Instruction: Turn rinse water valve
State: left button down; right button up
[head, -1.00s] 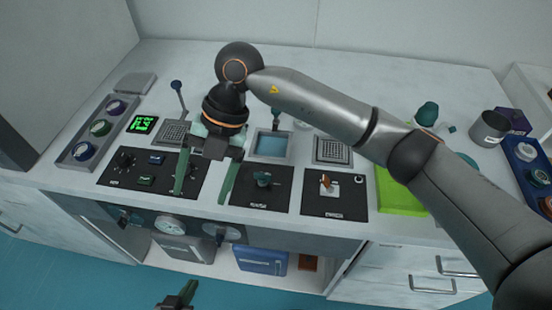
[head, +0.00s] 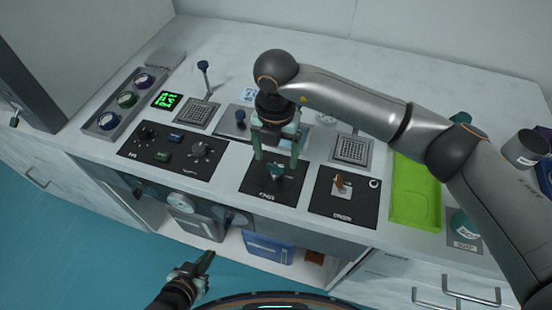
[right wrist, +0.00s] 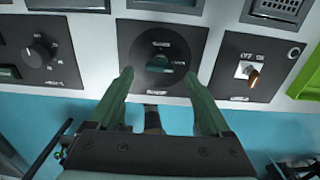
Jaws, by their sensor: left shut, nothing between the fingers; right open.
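A black square panel (head: 258,190) near the counter's front edge carries a teal valve knob (head: 275,172); its label is too small to read surely. The knob also shows in the right wrist view (right wrist: 158,64), on a round dial. My right gripper (head: 276,160) is open and empty, pointing down over this panel. In the right wrist view its green fingertips (right wrist: 159,77) appear on either side of the knob, apart from it; their height above it is hard to tell. My left gripper (head: 205,263) is shut and empty, low in front of the counter.
A panel with several dark knobs (head: 172,152) lies left, and a panel with an orange-tipped switch (head: 340,182) lies right. Beyond are a green tray (head: 415,195) and a grey mug (head: 524,150). A lever with a blue ball (head: 203,66) stands at the back left.

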aim_at(276, 165)
jog(key=shift+f, duration=1.55)
grip_shut()
